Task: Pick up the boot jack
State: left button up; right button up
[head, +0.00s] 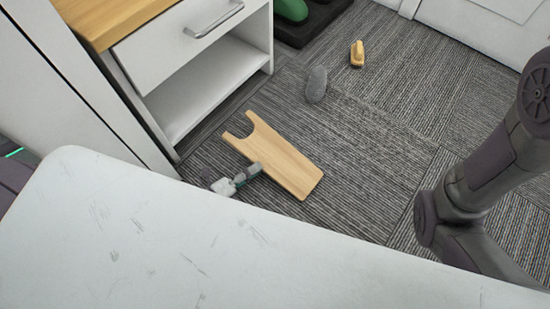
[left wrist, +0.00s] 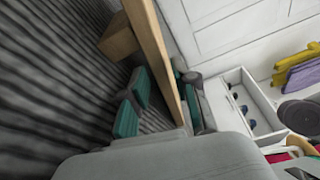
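The boot jack (head: 275,155) is a flat light-wood board with a U-shaped notch at one end. In the head view it is on the carpet in front of the white cabinet. My left gripper (head: 237,179) is low at its near-left edge. In the left wrist view, the board (left wrist: 155,55) runs between the green-padded fingers of the left gripper (left wrist: 162,103), with a block on its underside. Carpet shows between the left finger and the board, so the fingers look open around it. My right arm shows at the right; its gripper is out of view.
A white table top (head: 150,235) fills the near left. The cabinet (head: 210,85) with a wooden top stands behind. A grey brush-like object (head: 316,85) and a wooden-backed brush (head: 357,54) lie beyond the board. A dark tray (head: 310,20) holds something green. Carpet right of the board is clear.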

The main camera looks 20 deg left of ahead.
aim_at(270, 159)
pick_arm(q)
jog(key=shift+w+d, duration=0.2)
jog(key=shift+w, duration=0.15)
jog(key=b+x, duration=0.4)
jog(key=shift+w+d+f, duration=0.15)
jog(key=shift+w+f, duration=0.1)
jog(key=shift+w+d+r, duration=0.1)
jog(key=shift+w+d, duration=0.1)
jog(key=shift+w, duration=0.05)
jog(key=shift+r, duration=0.1)
grip_shut()
